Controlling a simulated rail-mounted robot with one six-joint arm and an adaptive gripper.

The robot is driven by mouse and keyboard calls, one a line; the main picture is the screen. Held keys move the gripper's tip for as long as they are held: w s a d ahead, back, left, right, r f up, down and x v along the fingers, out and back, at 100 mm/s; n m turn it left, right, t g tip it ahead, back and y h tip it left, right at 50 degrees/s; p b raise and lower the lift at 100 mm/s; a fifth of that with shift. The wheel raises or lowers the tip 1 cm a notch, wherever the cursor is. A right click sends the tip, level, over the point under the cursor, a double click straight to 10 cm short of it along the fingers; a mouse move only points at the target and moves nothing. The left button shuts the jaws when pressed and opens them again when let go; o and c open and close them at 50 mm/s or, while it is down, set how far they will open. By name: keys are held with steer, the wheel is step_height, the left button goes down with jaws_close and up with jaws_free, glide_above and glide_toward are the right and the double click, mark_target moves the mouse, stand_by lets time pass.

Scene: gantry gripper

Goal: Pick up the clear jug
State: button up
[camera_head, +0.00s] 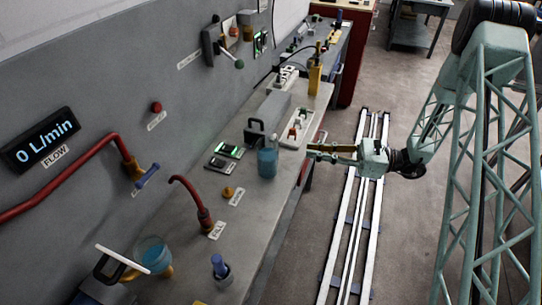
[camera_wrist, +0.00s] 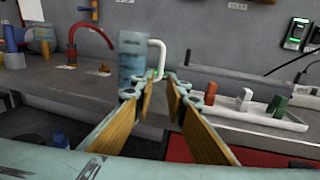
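The clear jug (camera_head: 267,163), bluish in look, stands upright on the grey bench near its front edge. In the wrist view the jug (camera_wrist: 132,55) is ahead and slightly left of centre, with a pale handle (camera_wrist: 164,58) on its right side. My gripper (camera_head: 313,151) is just beyond the bench edge, to the right of the jug in the head view and apart from it. In the wrist view my gripper (camera_wrist: 155,88) has its wood-coloured fingers spread with nothing between them. The left finger overlaps the jug's lower part.
A white tray (camera_head: 289,141) with several small blocks lies behind the jug. A grey box with a dark handle (camera_head: 254,133) and a green-lit panel (camera_head: 230,150) are close by. A red spout (camera_head: 200,208) stands nearer the camera. Floor rails (camera_head: 353,218) run beside the bench.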

mark_target(275, 145)
steer(key=shift+a, duration=0.1)
steer(key=shift+w+a+b, duration=0.1)
steer(key=shift+w+a, duration=0.1)
steer(key=shift+a, duration=1.2)
steer(key=shift+w+a+b, duration=0.1)
steer(key=shift+w+a, duration=0.15)
steer(key=shift+a, duration=1.15)
steer(key=shift+w+a+b, duration=0.1)
steer(key=shift+w+a, duration=0.1)
steer(key=shift+a, duration=1.2)
steer(key=shift+a, duration=0.1)
steer(key=shift+w+a+r+b, duration=0.1)
steer(key=shift+w+a+b, duration=0.1)
steer(key=shift+a, duration=1.05)
steer(key=shift+w+a+r+b, duration=0.1)
steer(key=shift+w+a+b, duration=0.1)
steer(key=shift+a, duration=1)
steer(key=shift+c, duration=0.7)
jaws_close()
